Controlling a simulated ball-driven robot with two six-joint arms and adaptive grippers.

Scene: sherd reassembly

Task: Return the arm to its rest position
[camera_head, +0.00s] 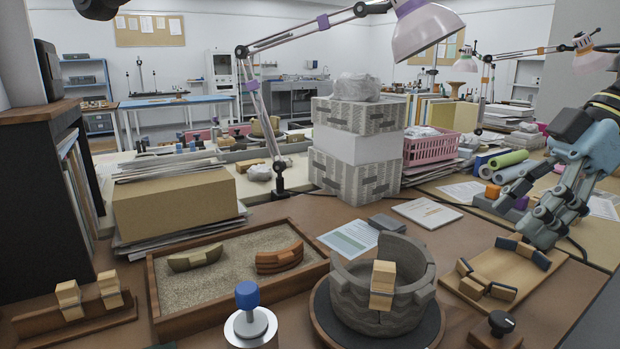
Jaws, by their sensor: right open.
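My right gripper (524,216) is open and empty at the right. It hangs above the table behind the wooden clip tray, with its fingers pointing down and left. A grey-brown, partly assembled vessel (354,296) stands upright on a dark round turntable (433,327) at the front. A pale wooden clip (382,284) sits on its near wall. The sand tray (152,290) holds an olive curved sherd (194,259) and a red-brown curved sherd (280,258). My left gripper is not in view.
A shallow wooden tray (505,268) with several clips lies right of the vessel. A blue-topped jar (248,318) and a black knob (501,323) stand in front. A desk lamp (424,28) arches overhead. Boxes (352,165) and a pink crate (430,148) stand behind.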

